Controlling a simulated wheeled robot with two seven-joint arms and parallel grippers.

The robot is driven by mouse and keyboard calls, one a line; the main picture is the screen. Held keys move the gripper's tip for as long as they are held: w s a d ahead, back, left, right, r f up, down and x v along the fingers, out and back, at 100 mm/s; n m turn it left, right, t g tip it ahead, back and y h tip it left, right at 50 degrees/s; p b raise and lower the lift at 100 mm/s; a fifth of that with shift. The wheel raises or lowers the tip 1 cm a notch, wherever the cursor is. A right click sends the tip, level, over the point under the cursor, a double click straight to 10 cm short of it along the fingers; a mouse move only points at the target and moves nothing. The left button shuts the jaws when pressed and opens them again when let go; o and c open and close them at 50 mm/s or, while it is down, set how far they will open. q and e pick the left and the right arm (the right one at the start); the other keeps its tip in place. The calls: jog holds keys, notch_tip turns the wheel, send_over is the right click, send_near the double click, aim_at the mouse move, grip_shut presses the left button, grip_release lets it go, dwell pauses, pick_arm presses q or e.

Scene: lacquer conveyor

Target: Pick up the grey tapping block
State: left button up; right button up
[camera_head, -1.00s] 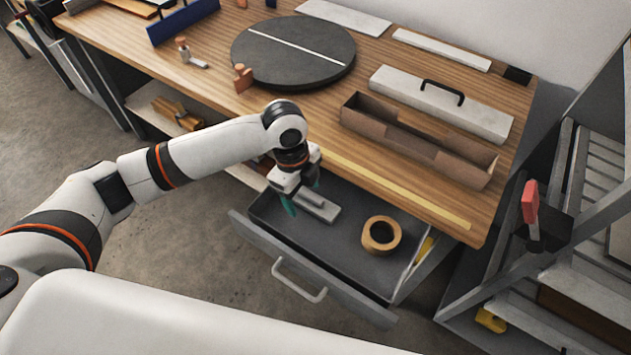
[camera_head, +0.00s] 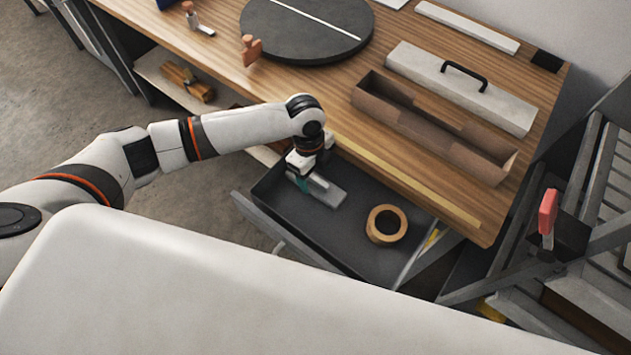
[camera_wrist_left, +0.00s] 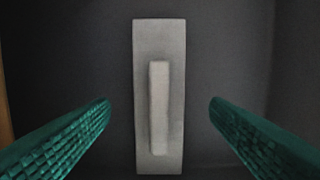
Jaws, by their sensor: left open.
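The grey tapping block (camera_head: 328,193) is a flat grey plate with a lighter raised bar along it. It lies in the open drawer (camera_head: 345,238) under the bench. In the left wrist view the block (camera_wrist_left: 159,50) stands lengthwise in the middle of the picture, on the dark drawer floor. My left gripper (camera_head: 302,182) is over the left end of the drawer, above the block. Its green fingers (camera_wrist_left: 160,112) are open, one on each side of the block, with a gap on both sides. My right gripper is not in view.
A tan tape roll (camera_head: 386,225) lies in the drawer to the block's right. The wooden bench (camera_head: 300,88) overhangs the drawer's back. On it stand an open brown box (camera_head: 430,130), a lidded white case (camera_head: 462,88) and a dark round turntable (camera_head: 306,30).

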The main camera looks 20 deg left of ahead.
pick_arm(q)
notch_tip(320, 180, down, 3)
jog(key=shift+d+f, duration=0.1)
jog(key=shift+c, duration=0.3)
jog(key=c, duration=1.1)
notch_tip(320, 180, up, 10)
jog(key=shift+r, duration=0.1)
jog(key=n, duration=0.1)
notch_tip(320, 180, up, 6)
jog(key=n+t, duration=0.1)
jog(key=n, duration=0.8)
send_over(315, 178)
jog(key=s+a, duration=0.3)
jog(key=s+a+r+n+t+y, duration=0.1)
jog(key=s+r+n, duration=0.4)
jog(key=n, duration=0.7)
jog(key=shift+a+r, duration=0.7)
jog(key=shift+a, duration=0.15)
